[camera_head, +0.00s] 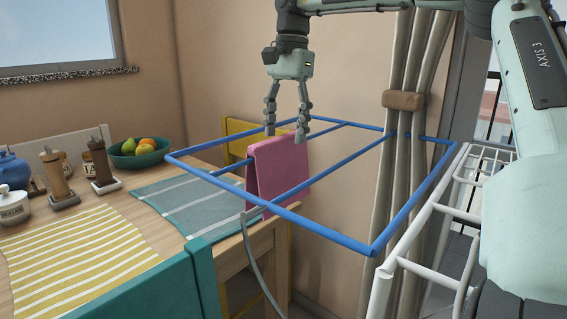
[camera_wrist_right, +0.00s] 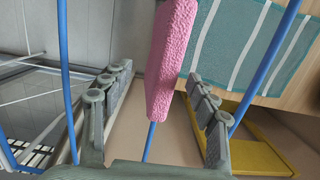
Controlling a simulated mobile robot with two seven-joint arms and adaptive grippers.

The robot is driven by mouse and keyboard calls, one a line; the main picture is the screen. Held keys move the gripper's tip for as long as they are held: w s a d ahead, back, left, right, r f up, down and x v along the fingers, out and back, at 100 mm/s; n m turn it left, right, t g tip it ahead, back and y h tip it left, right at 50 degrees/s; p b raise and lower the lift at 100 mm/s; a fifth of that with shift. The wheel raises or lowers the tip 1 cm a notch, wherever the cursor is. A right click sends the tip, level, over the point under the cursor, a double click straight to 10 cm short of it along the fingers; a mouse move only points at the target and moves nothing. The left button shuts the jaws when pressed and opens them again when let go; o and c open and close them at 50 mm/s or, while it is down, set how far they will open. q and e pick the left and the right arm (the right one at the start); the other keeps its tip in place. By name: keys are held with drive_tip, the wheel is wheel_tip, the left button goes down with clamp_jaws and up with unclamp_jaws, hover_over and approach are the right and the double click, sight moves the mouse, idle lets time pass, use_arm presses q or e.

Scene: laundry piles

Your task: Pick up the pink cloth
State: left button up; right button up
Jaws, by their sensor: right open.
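The pink cloth (camera_head: 279,172) hangs folded over a blue bar of a drying rack (camera_head: 322,236) in the head view. In the right wrist view the pink cloth (camera_wrist_right: 173,58) runs down from the top edge, its near end between my finger lines. My right gripper (camera_head: 288,132) is open, points down, and is just above the cloth's top edge in the head view. Its two fingers also show in the right wrist view (camera_wrist_right: 155,120), apart with nothing gripped between them. My left gripper does not show.
A wooden table (camera_head: 240,253) left of the rack bears a teal striped mat (camera_head: 195,198), a yellow striped cloth (camera_head: 75,245), a fruit bowl (camera_head: 138,153) and mills. A teal chair (camera_head: 150,290) stands in front. A white rack (camera_head: 425,243) and curtain (camera_head: 402,130) are right.

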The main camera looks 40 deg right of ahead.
sight(277, 157)
drive_tip(key=f, duration=0.2)
drive_tip(key=a+f, duration=0.1)
drive_tip(key=f, duration=0.2)
drive_tip(key=shift+w+a+f, duration=0.2)
drive_tip(key=shift+w+f, duration=0.15)
drive_tip(key=shift+w, duration=0.05)
drive_tip(key=shift+f, duration=0.45)
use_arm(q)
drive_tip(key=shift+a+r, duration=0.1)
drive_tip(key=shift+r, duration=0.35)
use_arm(e)
drive_tip(key=c, duration=1.3)
drive_tip(key=shift+r, duration=0.1)
